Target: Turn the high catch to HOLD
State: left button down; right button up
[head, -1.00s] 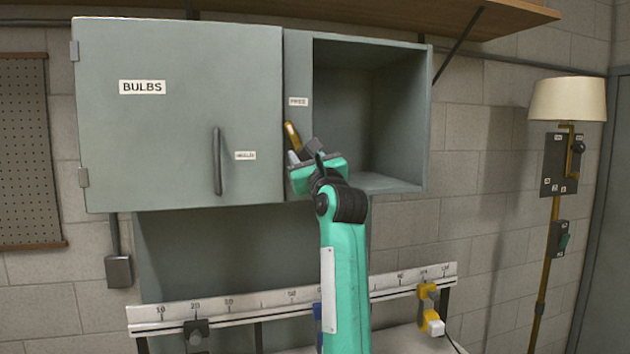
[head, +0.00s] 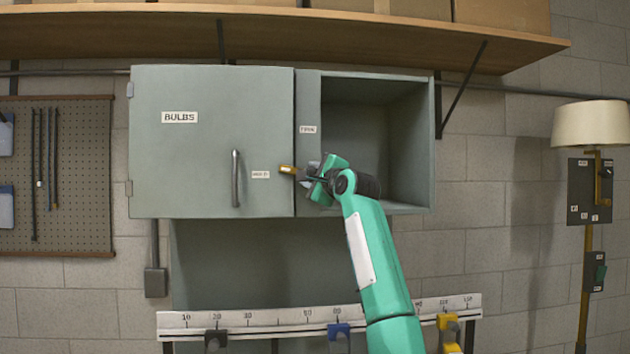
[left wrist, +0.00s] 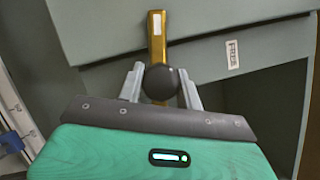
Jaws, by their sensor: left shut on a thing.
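The high catch (head: 287,169) is a brass lever on the strip between the cabinet door and the open compartment. In the head view it points left, its tip over the door's edge beside a small blurred label (head: 261,174). A FREE label (head: 308,130) is above it. My left gripper (head: 308,174) is shut on the catch. The left wrist view shows the fingers (left wrist: 161,88) on either side of its dark round knob (left wrist: 161,82), with the brass bar (left wrist: 157,35) reaching beyond. The catch's pivot is hidden. My right gripper is not in view.
The BULBS door (head: 200,110) is closed, with a vertical handle (head: 235,178). The open compartment (head: 370,130) looks empty. A wooden shelf (head: 350,35) is above. A scaled rail (head: 270,317) with coloured clamps is below. A lamp (head: 590,125) stands at the right.

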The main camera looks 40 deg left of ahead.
pick_arm(q)
jog(key=shift+n+g, duration=0.3)
jog(key=shift+n, duration=0.3)
jog(key=shift+n+h, duration=0.3)
jog(key=shift+n, duration=0.3)
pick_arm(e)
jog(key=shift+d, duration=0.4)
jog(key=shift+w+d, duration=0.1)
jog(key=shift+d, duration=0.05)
pick_arm(q)
jog(key=c, duration=0.9)
grip_release()
jog(key=shift+c, duration=0.2)
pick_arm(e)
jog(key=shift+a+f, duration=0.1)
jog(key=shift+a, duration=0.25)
